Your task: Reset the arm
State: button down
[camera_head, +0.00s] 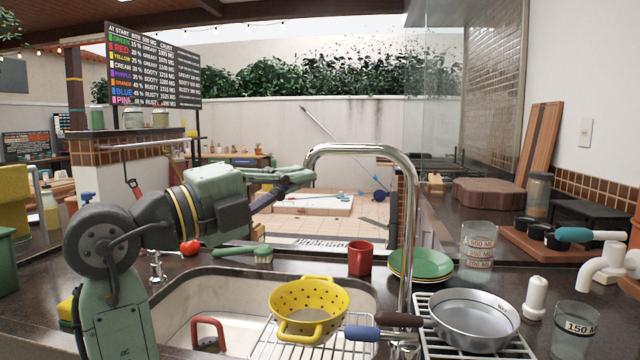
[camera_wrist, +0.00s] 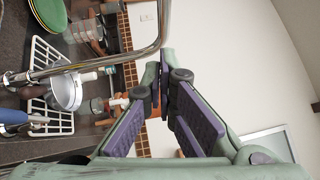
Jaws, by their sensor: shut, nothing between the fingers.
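My arm rises at the left of the head view, over the front left of the counter. My gripper (camera_head: 308,174) points right, held in the air behind the sink and close to the tall chrome faucet (camera_head: 360,150). Its fingers are shut with nothing between them. In the wrist view my gripper (camera_wrist: 164,75) shows its purple finger pads and tips in the middle, with the faucet (camera_wrist: 120,62) passing to the left. I cannot tell whether the gripper touches the faucet.
A yellow colander (camera_head: 308,298) sits on a wire rack in the sink (camera_head: 180,318). A metal pan (camera_head: 470,318) rests on a white rack. Green plates (camera_head: 420,264), a red cup (camera_head: 360,258), a brush (camera_head: 243,252) and a tomato (camera_head: 190,247) lie on the counter.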

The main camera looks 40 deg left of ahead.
jog(key=shift+v, duration=1.2)
